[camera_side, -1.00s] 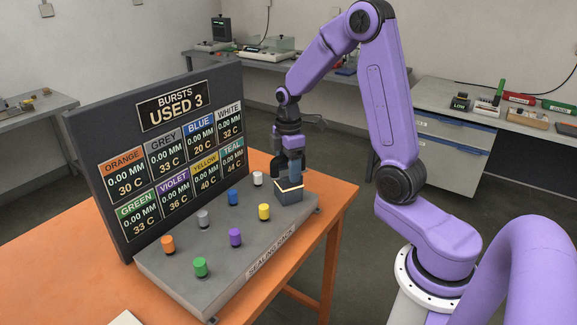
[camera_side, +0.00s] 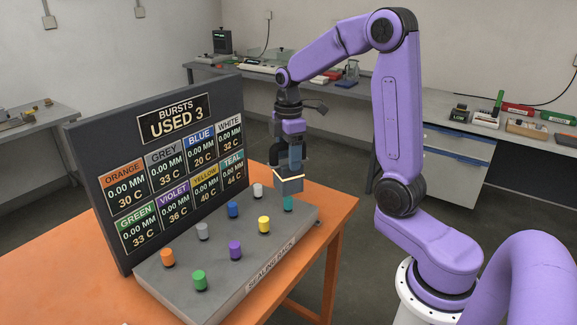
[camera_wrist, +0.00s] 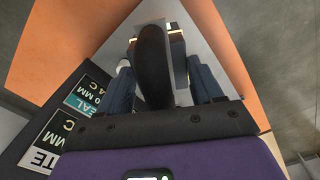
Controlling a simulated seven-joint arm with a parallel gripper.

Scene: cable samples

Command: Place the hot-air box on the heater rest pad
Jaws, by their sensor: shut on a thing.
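The hot-air box (camera_side: 289,186), a dark grey block with a glowing pale band, hangs from my gripper (camera_side: 290,168). It is above the teal peg (camera_side: 288,204) at the far right corner of the sealing rack (camera_side: 262,247). My gripper is shut on it. In the wrist view, the box (camera_wrist: 178,50) shows partly between my fingers, with a black rounded shape in front of it. I cannot make out a heater rest pad in either view.
Several coloured pegs stand on the rack, including yellow (camera_side: 264,224), white (camera_side: 258,191) and blue (camera_side: 233,209). A tall dark display board (camera_side: 95,180) stands behind the rack. The orange table (camera_side: 85,285) is bare at the left.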

